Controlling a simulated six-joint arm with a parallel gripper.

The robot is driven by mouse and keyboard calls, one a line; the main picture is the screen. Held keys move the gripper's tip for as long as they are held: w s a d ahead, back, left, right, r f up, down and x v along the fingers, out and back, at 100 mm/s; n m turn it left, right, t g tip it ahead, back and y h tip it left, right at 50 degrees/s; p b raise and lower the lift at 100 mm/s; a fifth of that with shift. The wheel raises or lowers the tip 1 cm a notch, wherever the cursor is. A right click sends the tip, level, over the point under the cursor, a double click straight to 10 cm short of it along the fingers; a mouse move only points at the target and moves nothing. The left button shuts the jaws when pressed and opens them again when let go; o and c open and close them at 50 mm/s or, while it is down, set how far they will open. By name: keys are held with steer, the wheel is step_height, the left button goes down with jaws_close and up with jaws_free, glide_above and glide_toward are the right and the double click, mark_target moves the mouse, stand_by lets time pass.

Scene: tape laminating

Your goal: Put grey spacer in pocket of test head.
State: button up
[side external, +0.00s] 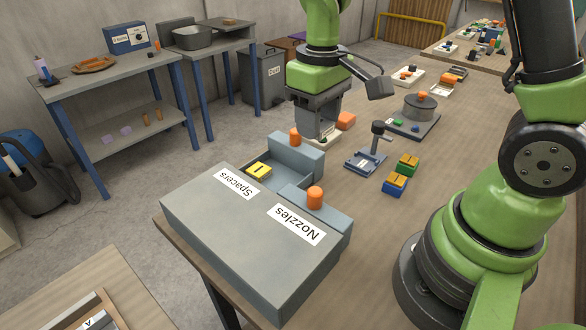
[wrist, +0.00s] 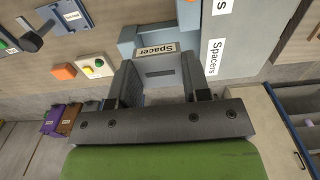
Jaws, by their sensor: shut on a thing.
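My gripper (side external: 325,132) hangs just beyond the open Spacers drawer (side external: 310,160). In the wrist view its two dark fingers are closed on the grey spacer (wrist: 158,62), which has a pale "Spacer" label. In the side view I cannot make out the spacer clearly. To the right on the bench, a small blue-grey fixture (side external: 358,162) has a dark upright lever; it also shows at the top left of the wrist view (wrist: 68,12). Its label is too small to read, so I cannot tell whether it is the test head. Its pocket is not discernible.
The grey box (side external: 240,230) has Spacers and Nozzles labels. A yellow piece (side external: 259,171) lies in the open drawer. Green (side external: 407,164) and blue (side external: 395,185) blocks sit right of the fixture. A plate with a round grey part (side external: 420,106) stands farther back.

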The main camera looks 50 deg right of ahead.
steer(key=w+d+f+n, duration=0.2)
steer(key=d+f+n, duration=0.2)
steer(key=d+n, duration=0.4)
steer(key=n, duration=1)
glide_above(362, 163)
step_height(362, 163, down, 5)
steer(key=shift+s+f, duration=0.1)
steer(key=shift+f, duration=3.55)
steer(key=shift+f, duration=1)
steer(key=o, duration=0.8)
steer(key=shift+o, duration=1.3)
step_height(362, 163, up, 12)
steer(key=shift+f, duration=0.2)
